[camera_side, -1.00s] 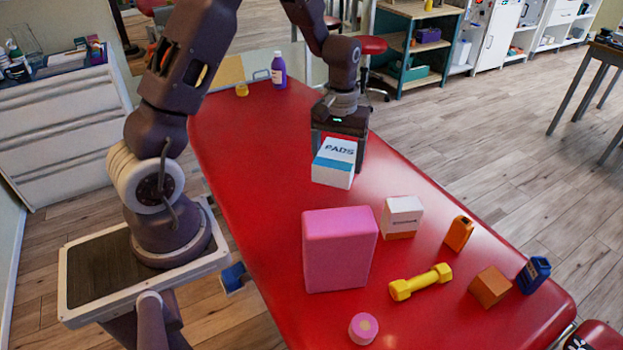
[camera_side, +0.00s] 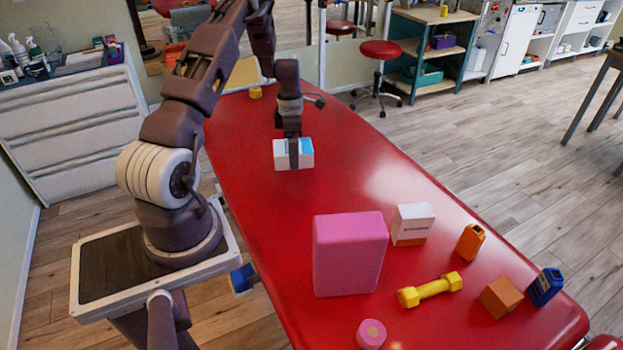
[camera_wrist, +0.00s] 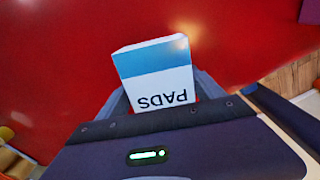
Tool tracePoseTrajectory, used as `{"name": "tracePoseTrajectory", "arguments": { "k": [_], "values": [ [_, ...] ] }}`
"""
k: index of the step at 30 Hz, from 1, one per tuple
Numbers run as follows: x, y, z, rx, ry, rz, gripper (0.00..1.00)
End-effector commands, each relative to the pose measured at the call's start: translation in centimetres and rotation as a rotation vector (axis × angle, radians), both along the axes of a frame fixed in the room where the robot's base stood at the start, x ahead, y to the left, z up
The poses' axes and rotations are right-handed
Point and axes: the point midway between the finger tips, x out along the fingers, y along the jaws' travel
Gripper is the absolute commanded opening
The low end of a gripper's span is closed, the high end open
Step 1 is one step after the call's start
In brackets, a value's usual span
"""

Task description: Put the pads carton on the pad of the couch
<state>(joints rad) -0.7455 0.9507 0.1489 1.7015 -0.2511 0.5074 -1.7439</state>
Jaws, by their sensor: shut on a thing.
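The pads carton, white with a blue band, is between the fingers of my gripper (camera_side: 293,150). In the side view the carton (camera_side: 281,157) shows on both sides of a dark finger, over the far half of the couch's red pad (camera_side: 345,140). I cannot tell whether its underside touches the pad. In the wrist view the carton (camera_wrist: 155,72) sticks out from the jaws, its PADS lettering upside down, with the red pad (camera_wrist: 60,60) behind it. My gripper is shut on the carton.
A pink block (camera_side: 350,255), a white-and-orange carton (camera_side: 412,225), a yellow dumbbell (camera_side: 430,290), an orange bottle (camera_side: 470,242), an orange box (camera_side: 500,297), a blue container (camera_side: 545,286) and a pink roll (camera_side: 371,334) stand on the near half.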

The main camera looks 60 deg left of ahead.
Motion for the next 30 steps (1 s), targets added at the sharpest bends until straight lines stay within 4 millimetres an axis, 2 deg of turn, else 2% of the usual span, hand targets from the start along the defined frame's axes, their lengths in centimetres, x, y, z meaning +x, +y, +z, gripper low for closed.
{"name": "tracePoseTrajectory", "arguments": {
  "k": [12,15,28,29,30],
  "values": [
    [-0.1,-0.1,-7.9,-0.004,0.001,-0.002,0.27],
    [0.0,-0.1,-9.3,-0.002,0.001,-0.003,0.27],
    [0.0,-0.1,-10.0,0.0,0.0,-0.005,0.27],
    [0.0,-0.1,-10.0,0.0,0.0,-0.005,0.83],
    [0.0,-0.1,-10.0,0.0,0.0,-0.005,0.91]
  ]
}}
